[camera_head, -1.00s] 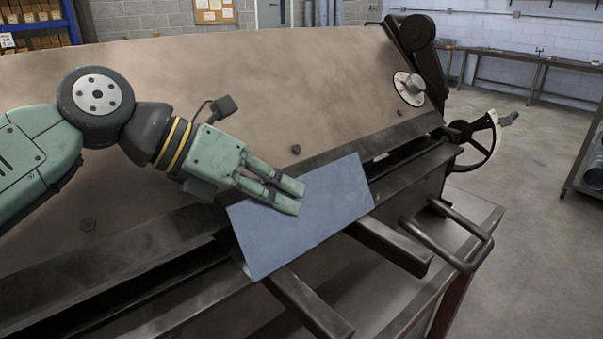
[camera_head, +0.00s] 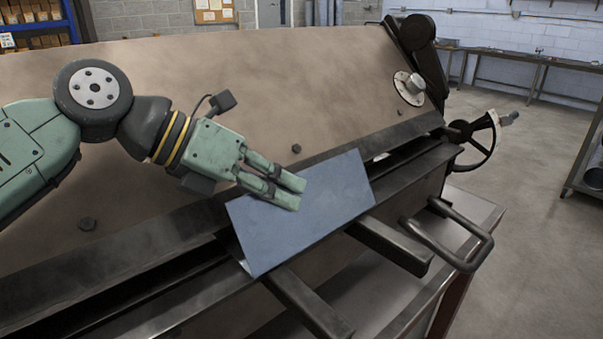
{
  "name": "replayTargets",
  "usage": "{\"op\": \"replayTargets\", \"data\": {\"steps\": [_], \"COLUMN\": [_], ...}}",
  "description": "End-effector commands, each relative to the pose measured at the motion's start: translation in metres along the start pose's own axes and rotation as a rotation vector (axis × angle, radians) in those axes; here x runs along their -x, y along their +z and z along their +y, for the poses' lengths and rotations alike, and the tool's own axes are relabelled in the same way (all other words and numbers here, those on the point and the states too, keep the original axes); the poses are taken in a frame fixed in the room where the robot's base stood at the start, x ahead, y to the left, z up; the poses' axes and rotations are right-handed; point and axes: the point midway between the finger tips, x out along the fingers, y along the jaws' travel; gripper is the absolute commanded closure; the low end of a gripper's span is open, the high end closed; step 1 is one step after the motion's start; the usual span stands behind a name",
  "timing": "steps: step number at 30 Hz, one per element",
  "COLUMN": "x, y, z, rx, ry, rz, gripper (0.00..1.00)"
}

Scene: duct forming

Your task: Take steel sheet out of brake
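My gripper (camera_head: 292,192) reaches in from the left over the sheet's upper left part. Its two fingers point right and lie over the sheet's face, with a narrow gap between them. I cannot tell whether the fingers touch the sheet or pinch its edge. The sheet's back side is hidden.
Two dark support arms (camera_head: 390,245) and a bent bar handle (camera_head: 450,245) stick out at the front. A handwheel (camera_head: 475,142) is at the brake's right end. A rack (camera_head: 590,165) stands at the right edge. The floor between is clear.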

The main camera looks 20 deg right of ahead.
Motion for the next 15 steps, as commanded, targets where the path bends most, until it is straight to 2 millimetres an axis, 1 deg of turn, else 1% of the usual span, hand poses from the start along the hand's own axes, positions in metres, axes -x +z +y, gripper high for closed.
{"op": "replayTargets", "data": {"steps": [11,15], "x": [0.001,-0.005], "y": [0.001,-0.005], "z": [-0.003,-0.014], "rx": [-0.001,-0.003], "ry": [-0.001,0.0], "rz": [0.0,0.0], "gripper": [1.0,1.0]}}
